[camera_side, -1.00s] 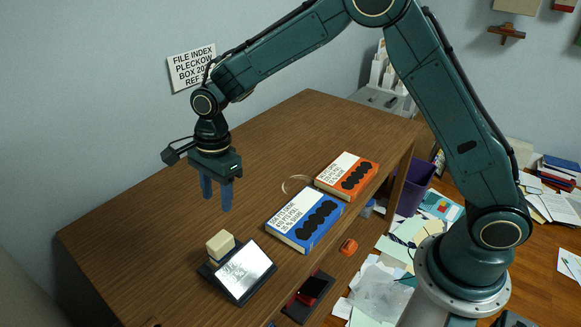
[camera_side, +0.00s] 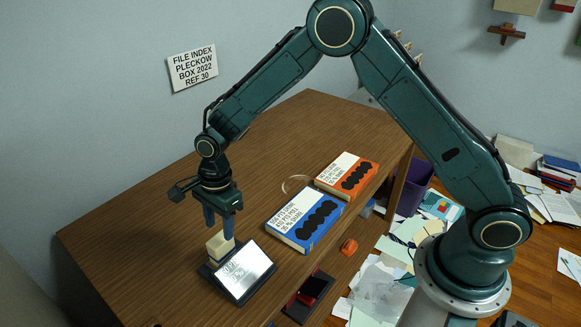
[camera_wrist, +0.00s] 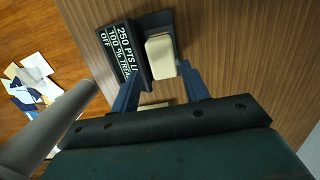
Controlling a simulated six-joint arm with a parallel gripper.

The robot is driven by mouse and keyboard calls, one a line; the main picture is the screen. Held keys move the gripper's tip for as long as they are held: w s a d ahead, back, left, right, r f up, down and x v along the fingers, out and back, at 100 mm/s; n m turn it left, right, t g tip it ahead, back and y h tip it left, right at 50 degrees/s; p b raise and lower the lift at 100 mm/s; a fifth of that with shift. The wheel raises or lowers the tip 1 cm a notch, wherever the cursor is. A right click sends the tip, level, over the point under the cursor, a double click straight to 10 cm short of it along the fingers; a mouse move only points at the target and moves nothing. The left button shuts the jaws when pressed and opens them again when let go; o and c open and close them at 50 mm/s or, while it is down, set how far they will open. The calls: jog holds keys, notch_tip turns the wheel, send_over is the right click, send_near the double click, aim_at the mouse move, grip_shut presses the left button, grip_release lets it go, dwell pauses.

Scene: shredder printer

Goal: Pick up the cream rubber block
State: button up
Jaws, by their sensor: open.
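The cream rubber block (camera_side: 220,245) stands on a dark base behind a tilted display panel (camera_side: 243,272), on the wooden cabinet top. In the wrist view the cream block (camera_wrist: 160,56) lies just beyond the fingertips, beside the panel (camera_wrist: 121,52) with white lettering. My gripper (camera_side: 219,232) points down just above the block, with its blue fingers apart. In the wrist view my gripper (camera_wrist: 158,72) has one finger on each side of the block's line. I cannot tell whether the fingertips touch the block.
A blue-covered box (camera_side: 305,218) and an orange-covered box (camera_side: 347,175) lie to the right on the cabinet top (camera_side: 130,235). A clear ring (camera_side: 296,184) lies near them. A small orange object (camera_side: 349,246) is on a lower shelf. The cabinet top's left side is bare.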

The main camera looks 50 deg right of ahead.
aim_at(220, 239)
jog(key=shift+w+a+f, duration=0.1)
jog(key=shift+a+f, duration=0.05)
jog(key=shift+f, duration=1.05)
jog(key=shift+w+a+f, duration=0.1)
jog(key=shift+f, duration=1.05)
jog(key=c, duration=0.7)
